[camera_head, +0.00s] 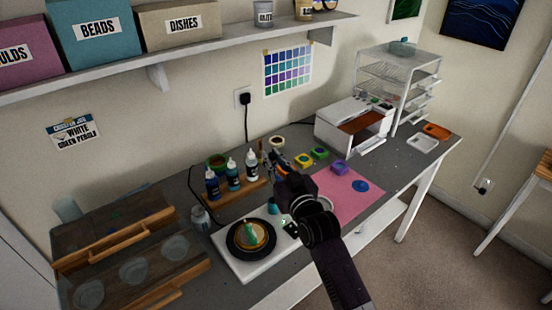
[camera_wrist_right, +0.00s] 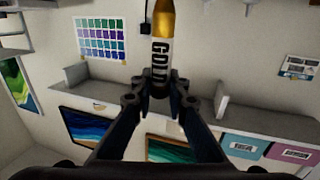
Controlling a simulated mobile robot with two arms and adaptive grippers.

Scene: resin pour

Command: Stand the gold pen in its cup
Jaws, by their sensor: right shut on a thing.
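The gold pen (camera_wrist_right: 162,50) has a gold upper part and a white band lettered GOLD. My right gripper (camera_wrist_right: 158,98) is shut on its lower part in the wrist view, and the pen extends up past the fingertips out of the frame. In the head view my right gripper (camera_head: 280,163) is over the back of the worktable, and the pen is hard to make out there. A pale, round-rimmed thing (camera_head: 277,142) that may be the cup stands just beyond the fingers; its lower part is partly hidden. My left gripper is not in view.
Several dropper bottles (camera_head: 233,174) stand on a wooden rack left of the gripper. Small yellow, green and purple pots (camera_head: 320,153) and a pink mat (camera_head: 345,190) lie to the right. A black turntable (camera_head: 240,248) is in front. A white oven-like box (camera_head: 350,125) stands farther right.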

